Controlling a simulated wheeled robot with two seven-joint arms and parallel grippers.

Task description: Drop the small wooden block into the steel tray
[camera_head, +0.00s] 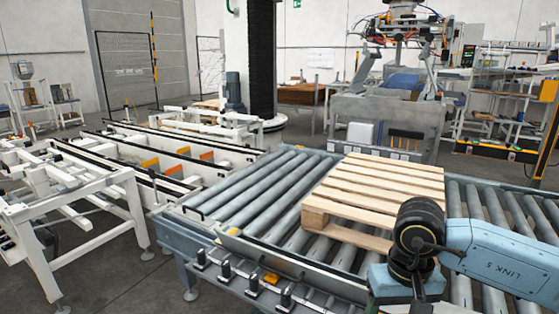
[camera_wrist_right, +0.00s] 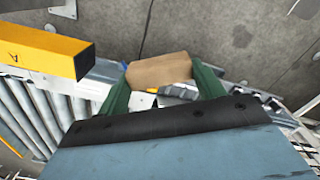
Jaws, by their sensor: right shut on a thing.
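The small wooden block (camera_wrist_right: 158,69) is plain light brown and shows in the right wrist view. My right gripper (camera_wrist_right: 162,78) is shut on it, with a green finger at each side. The block is held above a metal frame edge and the grey floor. In the head view my right arm comes in at the lower right, but its gripper and the block are out of the picture. I cannot make out the steel tray in either view. My left gripper is in neither view.
A wooden pallet (camera_head: 372,200) lies on the roller conveyor (camera_head: 250,189), close beside my right arm. A yellow box-shaped part (camera_wrist_right: 45,50) is left of the block in the wrist view. White conveyor frames (camera_head: 70,195) stand at the left. Grey floor (camera_wrist_right: 225,35) lies beyond the block.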

